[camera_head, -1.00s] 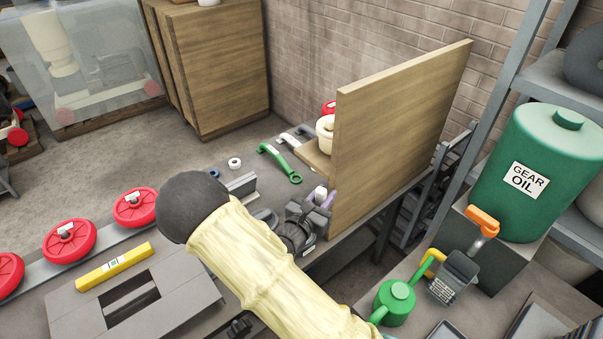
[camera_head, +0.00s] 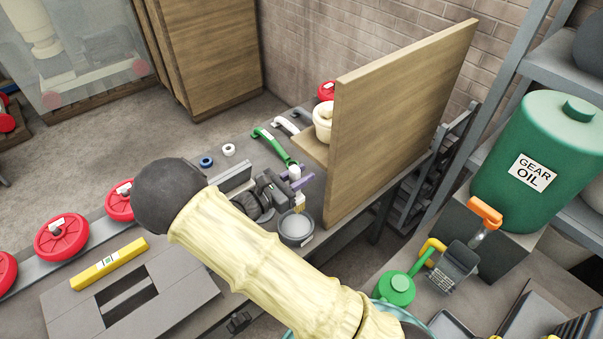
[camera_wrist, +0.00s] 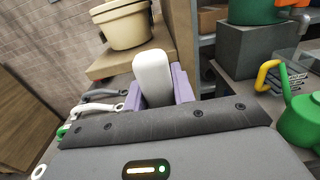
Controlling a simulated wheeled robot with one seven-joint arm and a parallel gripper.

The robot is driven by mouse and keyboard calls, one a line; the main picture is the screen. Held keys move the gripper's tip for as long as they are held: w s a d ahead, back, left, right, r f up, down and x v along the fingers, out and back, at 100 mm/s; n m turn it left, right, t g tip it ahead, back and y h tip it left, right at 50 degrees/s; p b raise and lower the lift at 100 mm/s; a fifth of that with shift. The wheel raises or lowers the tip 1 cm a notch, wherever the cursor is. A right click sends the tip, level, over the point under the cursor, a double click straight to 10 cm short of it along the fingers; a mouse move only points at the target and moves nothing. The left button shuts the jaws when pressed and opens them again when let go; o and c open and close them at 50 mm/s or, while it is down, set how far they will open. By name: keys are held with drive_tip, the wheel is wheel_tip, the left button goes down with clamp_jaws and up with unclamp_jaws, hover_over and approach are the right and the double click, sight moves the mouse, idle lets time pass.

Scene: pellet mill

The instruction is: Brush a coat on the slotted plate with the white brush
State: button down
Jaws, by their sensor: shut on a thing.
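My gripper (camera_head: 298,184) has purple fingers shut on the white brush (camera_head: 294,172). The brush is upright, with its tan bristles pointing down over a small round grey pot (camera_head: 297,229). I cannot tell whether the bristles touch what is inside. In the wrist view the white handle (camera_wrist: 153,78) stands between the purple fingers (camera_wrist: 158,92). The grey slotted plate (camera_head: 75,312) lies on the bench at the lower left of the head view, with a dark rectangular slot.
A yellow level (camera_head: 108,262) lies at the plate's back edge. Red wheels (camera_head: 60,237) line the bench's left side. A tall wooden board (camera_head: 395,125) stands just right of my gripper. A green wrench (camera_head: 274,146) and two rings lie behind. A gear oil drum (camera_head: 541,160) is far right.

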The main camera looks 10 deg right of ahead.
drive_tip(key=shift+a, duration=0.15)
wheel_tip(320, 180, down, 7)
drive_tip(key=b, duration=0.4)
drive_tip(key=shift+f, duration=0.25)
idle(0.5)
wheel_tip(320, 180, down, 8)
drive_tip(key=b, duration=0.4)
drive_tip(key=shift+r+b, duration=0.2)
drive_tip(key=shift+b, duration=0.1)
idle(0.9)
drive_tip(key=shift+w, duration=0.1)
idle(1.2)
wheel_tip(320, 180, up, 11)
drive_tip(key=p, duration=0.8)
drive_tip(key=shift+p, duration=0.35)
idle(0.5)
idle(0.4)
